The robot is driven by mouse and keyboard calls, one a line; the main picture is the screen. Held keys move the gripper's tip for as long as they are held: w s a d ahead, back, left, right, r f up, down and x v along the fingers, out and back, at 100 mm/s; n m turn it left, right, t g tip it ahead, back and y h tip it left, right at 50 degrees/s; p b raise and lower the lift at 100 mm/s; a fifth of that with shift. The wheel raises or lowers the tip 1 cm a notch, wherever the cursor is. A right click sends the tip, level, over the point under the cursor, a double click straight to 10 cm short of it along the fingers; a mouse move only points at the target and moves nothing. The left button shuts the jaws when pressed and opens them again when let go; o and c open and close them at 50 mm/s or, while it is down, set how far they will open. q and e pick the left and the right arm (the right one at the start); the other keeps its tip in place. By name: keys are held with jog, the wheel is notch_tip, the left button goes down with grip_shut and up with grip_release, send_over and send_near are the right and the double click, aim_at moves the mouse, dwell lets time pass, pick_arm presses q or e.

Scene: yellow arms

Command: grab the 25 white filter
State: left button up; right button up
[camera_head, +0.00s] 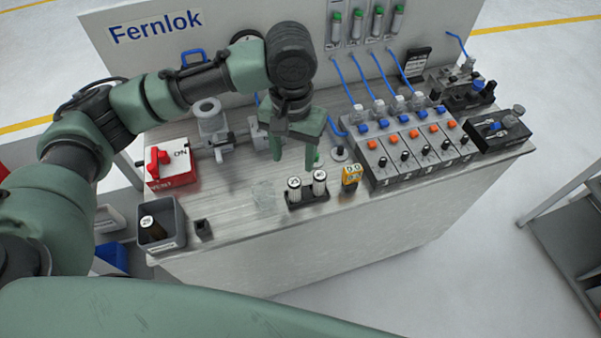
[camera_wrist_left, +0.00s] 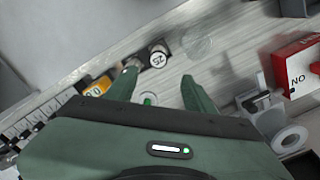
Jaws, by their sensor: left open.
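Two white filters stand upright in a small black holder (camera_head: 309,199). The left one (camera_head: 294,190) is nearer the red box; in the left wrist view its round top reads 25 (camera_wrist_left: 158,54). The other filter (camera_head: 320,184) is nearer the yellow counter and is partly hidden by a finger in the left wrist view (camera_wrist_left: 131,64). My left gripper (camera_head: 294,157) is open and empty, pointing down behind and above the filters, apart from the 25 one. Its fingers also show in the left wrist view (camera_wrist_left: 157,82). My right gripper is not in view.
A yellow counter (camera_head: 351,174) stands just right of the holder. A red switch box (camera_head: 171,166) and a grey bin (camera_head: 176,224) with a dark cylinder are at left. A valve row (camera_head: 415,150) fills the right.

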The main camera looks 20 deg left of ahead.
aim_at(294, 182)
pick_arm(q)
jog(key=f, duration=0.1)
jog(key=s+f+p, duration=0.1)
jog(key=f, duration=0.1)
jog(key=shift+s+d+f, duration=0.1)
jog(key=shift+s+f, duration=0.1)
jog(key=shift+f, duration=0.1)
jog(key=f, duration=0.2)
jog(key=shift+w+f+p, duration=0.25)
jog(key=shift+f+p, duration=0.05)
jog(key=shift+f, duration=0.05)
jog(key=shift+d+f, duration=0.1)
jog(key=shift+f, duration=0.25)
jog(key=c, duration=1.1)
grip_shut()
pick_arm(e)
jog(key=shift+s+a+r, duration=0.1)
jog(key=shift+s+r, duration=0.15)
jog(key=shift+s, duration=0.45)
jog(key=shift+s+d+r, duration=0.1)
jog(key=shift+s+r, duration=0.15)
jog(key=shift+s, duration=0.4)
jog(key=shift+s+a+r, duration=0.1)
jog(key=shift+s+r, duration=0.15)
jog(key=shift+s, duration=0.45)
